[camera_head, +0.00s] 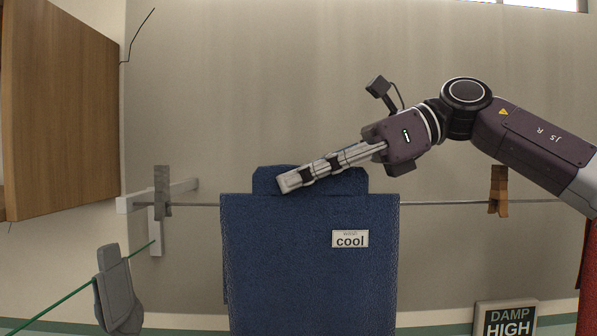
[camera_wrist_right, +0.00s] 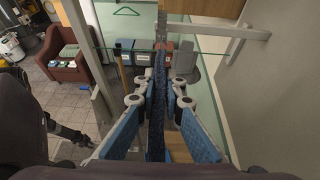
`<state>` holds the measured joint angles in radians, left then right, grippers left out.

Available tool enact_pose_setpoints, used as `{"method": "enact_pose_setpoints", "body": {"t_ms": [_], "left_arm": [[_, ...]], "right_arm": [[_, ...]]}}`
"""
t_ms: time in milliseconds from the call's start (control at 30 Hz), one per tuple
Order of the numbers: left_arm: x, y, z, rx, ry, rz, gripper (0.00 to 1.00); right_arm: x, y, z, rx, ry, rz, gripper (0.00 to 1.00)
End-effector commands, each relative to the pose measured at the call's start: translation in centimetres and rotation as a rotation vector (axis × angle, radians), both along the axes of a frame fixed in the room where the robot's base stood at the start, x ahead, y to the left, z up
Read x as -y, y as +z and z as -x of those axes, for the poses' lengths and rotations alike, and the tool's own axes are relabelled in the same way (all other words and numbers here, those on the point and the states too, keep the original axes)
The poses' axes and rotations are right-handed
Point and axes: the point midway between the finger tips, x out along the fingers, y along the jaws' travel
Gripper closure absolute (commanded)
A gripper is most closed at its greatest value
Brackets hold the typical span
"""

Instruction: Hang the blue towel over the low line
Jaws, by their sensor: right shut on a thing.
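The blue towel (camera_head: 290,255) hangs as a broad panel in the middle of the head view, its upper edge level with the grey line (camera_head: 440,203). A narrower blue part rises above that edge. The line passes out of sight at the towel; I cannot tell whether the towel rests on it. My right gripper (camera_head: 300,177) lies slantwise across the raised part and is shut on the towel. In the right wrist view, dark blue cloth (camera_wrist_right: 157,105) stands between its fingers.
A brown clip (camera_head: 498,190) and a grey clip (camera_head: 162,190) sit on the grey line. A "cool" label (camera_head: 350,239) shows against the towel. A "DAMP HIGH" sign (camera_head: 507,318) stands lower right.

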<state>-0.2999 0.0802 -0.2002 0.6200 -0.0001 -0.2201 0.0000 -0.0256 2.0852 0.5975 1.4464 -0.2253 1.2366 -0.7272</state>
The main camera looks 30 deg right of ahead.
Motion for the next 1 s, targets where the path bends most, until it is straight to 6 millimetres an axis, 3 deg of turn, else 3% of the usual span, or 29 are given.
{"method": "enact_pose_setpoints", "body": {"t_ms": [833,867,1000], "left_arm": [[0.00,-0.41,-0.03,0.000,0.001,0.000,0.78],[0.00,-0.40,-0.03,0.000,0.001,0.000,0.78],[0.01,-0.40,-0.02,0.000,0.000,0.000,0.78]], "right_arm": [[-0.03,-0.77,0.02,0.002,0.000,-0.002,1.00],[-0.04,-0.79,0.02,0.003,-0.001,-0.002,0.90],[-0.02,-0.80,0.00,0.002,-0.001,-0.001,0.88]]}}
